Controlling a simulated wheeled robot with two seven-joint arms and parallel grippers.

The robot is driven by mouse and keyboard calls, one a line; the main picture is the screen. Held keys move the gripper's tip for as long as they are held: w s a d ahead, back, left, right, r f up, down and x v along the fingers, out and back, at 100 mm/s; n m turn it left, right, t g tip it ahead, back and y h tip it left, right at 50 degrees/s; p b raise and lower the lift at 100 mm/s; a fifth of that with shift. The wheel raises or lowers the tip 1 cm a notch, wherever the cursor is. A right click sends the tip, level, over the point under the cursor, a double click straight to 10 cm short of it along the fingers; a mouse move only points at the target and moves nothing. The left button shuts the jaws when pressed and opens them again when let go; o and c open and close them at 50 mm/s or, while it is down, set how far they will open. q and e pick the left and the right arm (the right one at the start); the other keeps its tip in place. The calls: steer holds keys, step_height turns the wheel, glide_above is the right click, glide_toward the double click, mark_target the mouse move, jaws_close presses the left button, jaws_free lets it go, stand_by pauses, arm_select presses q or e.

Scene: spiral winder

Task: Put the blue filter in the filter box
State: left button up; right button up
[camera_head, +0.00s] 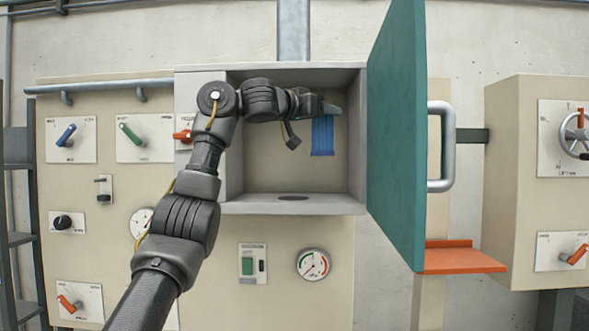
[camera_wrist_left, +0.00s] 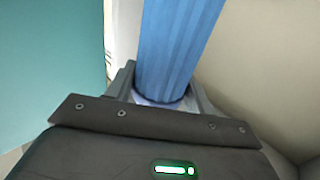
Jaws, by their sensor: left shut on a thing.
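The blue filter (camera_head: 322,136) is a ribbed blue cylinder. My left gripper (camera_head: 330,108) is shut on its upper end, and the filter hangs down below the fingers. In the left wrist view the filter (camera_wrist_left: 172,45) stands out from between the fingers (camera_wrist_left: 160,95). The filter box (camera_head: 358,200) is a grey open-fronted box on the wall. In the head view the filter is in front of or inside its opening, right of the middle; its depth is hard to tell. A dark round spot (camera_head: 293,198) is on the box floor, below and left of the filter. My right gripper is not in view.
The box's teal door (camera_head: 400,130) stands open at the right, with a grey handle (camera_head: 440,147). An orange shelf (camera_head: 462,258) is at its lower right. Panels with levers and gauges (camera_head: 313,264) surround the box. The box's interior below the filter looks clear.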

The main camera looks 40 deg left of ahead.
arm_select(q)
steer(key=w+a+f+p, duration=0.2)
steer(key=a+f+p, duration=0.3)
steer(key=a+f, duration=0.6)
steer(key=shift+f, duration=0.3)
steer(key=shift+d+f, duration=0.1)
steer(key=shift+f, duration=0.15)
steer(key=o, duration=1)
steer(key=shift+o, duration=0.2)
